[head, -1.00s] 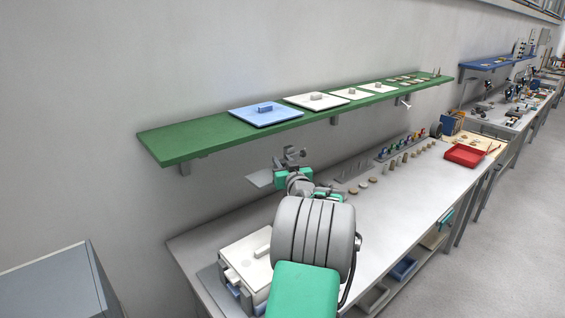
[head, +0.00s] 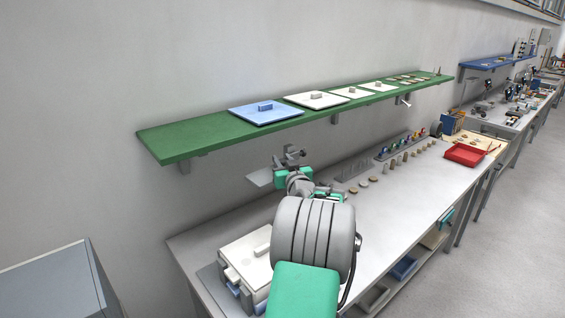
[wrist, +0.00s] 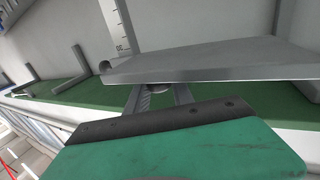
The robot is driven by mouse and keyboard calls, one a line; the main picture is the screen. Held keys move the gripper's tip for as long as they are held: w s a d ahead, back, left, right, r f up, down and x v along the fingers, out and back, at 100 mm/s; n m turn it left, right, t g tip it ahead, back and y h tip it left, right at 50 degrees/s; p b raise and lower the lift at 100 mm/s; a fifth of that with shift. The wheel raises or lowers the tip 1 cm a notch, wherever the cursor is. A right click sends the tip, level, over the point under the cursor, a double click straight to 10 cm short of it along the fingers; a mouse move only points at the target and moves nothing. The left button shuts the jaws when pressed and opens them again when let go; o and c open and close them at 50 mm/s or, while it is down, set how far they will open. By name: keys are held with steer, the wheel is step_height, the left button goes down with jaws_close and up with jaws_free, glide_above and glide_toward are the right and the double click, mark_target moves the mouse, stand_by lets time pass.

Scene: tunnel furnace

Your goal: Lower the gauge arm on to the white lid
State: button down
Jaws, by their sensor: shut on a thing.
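The white lid (head: 252,247) with a small block handle lies on top of the box at the bench's left end, partly hidden by my arm. A flat grey plate (head: 262,178), which looks like the gauge arm, is raised above the bench and apart from the lid. It fills much of the wrist view (wrist: 215,62), beside an upright post with marks (wrist: 120,30). My gripper (wrist: 158,92) is shut on a small round part under this plate, probably the gauge arm's knob. In the head view my gripper (head: 290,158) is small and its grip is unclear.
A green shelf (head: 190,140) with a blue lid (head: 265,114) and several pale lids runs along the wall above. Small pieces and a rack (head: 355,168) stand along the bench. A red tray (head: 465,154) is at its far end. The bench's middle front is clear.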

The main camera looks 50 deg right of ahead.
step_height(320, 180, down, 10)
steer(key=b, duration=1)
steer(key=shift+r, duration=0.3)
steer(key=c, duration=1.1)
jaws_free()
steer(key=shift+c, duration=0.2)
steer(key=b+v, duration=0.2)
steer(key=v, duration=0.6)
